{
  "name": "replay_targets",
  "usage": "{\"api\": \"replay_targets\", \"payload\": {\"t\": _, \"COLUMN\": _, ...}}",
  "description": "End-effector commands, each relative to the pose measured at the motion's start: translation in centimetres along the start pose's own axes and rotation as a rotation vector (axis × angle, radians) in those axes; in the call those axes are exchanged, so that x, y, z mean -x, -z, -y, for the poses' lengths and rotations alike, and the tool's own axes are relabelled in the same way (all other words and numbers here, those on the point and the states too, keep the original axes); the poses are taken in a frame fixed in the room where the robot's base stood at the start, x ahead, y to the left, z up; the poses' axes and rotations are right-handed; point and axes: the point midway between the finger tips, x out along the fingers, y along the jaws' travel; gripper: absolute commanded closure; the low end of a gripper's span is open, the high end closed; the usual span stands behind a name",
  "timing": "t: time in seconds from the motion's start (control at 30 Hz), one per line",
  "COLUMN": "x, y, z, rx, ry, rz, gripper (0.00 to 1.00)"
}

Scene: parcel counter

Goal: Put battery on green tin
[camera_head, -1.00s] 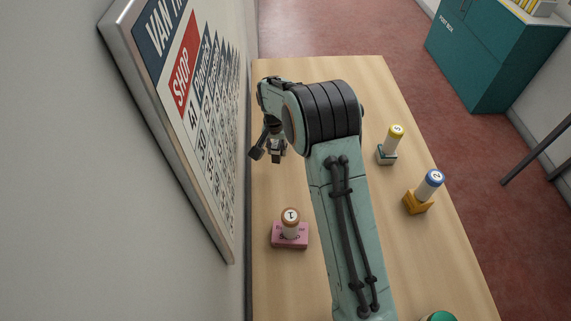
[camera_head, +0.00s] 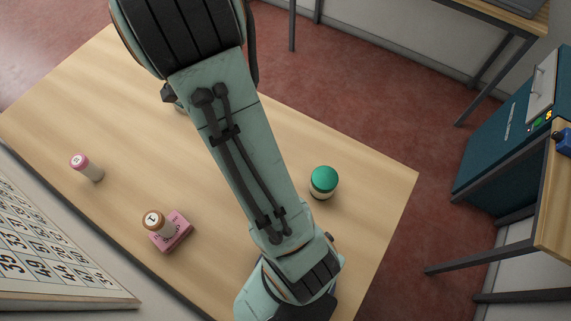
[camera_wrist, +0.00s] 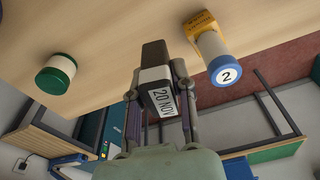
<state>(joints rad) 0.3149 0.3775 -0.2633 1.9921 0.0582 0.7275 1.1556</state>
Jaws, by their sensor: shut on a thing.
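My gripper (camera_wrist: 160,82) is shut on a dark block with a white label reading "20 NOV" in the wrist view. I take this block to be the battery (camera_wrist: 154,56). The green tin (camera_head: 323,182), a short cream cylinder with a green lid, stands alone on the table, right of my arm in the head view. It also shows at the left of the wrist view (camera_wrist: 56,75), apart from the held block. In the head view my arm hides most of the gripper and the block.
A brown-topped cylinder (camera_head: 154,222) stands on a pink block (camera_head: 176,238). A pink-topped cylinder (camera_head: 88,168) stands apart. A blue-ended cylinder marked 2 (camera_wrist: 222,66) is on a yellow block (camera_wrist: 200,22) in the wrist view. The table (camera_head: 370,180) is clear around the green tin.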

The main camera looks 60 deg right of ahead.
Motion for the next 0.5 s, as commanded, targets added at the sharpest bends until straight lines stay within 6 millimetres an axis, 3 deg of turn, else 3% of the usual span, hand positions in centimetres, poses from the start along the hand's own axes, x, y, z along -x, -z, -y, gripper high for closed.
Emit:
{"api": "replay_targets", "payload": {"t": 0.1, "x": 0.1, "y": 4.0, "z": -6.3, "rx": -0.358, "ry": -0.053, "rz": 0.002, "gripper": 1.00}}
{"api": "replay_targets", "payload": {"t": 0.2, "x": 0.0, "y": 5.9, "z": -11.8, "rx": -0.660, "ry": -0.099, "rz": 0.002, "gripper": 1.00}}
{"api": "replay_targets", "payload": {"t": 0.33, "x": -0.1, "y": 6.4, "z": -17.8, "rx": -1.000, "ry": -0.150, "rz": 0.002, "gripper": 1.00}}
{"api": "replay_targets", "payload": {"t": 0.5, "x": -0.3, "y": 5.6, "z": -22.4, "rx": -1.285, "ry": -0.195, "rz": 0.001, "gripper": 1.00}}
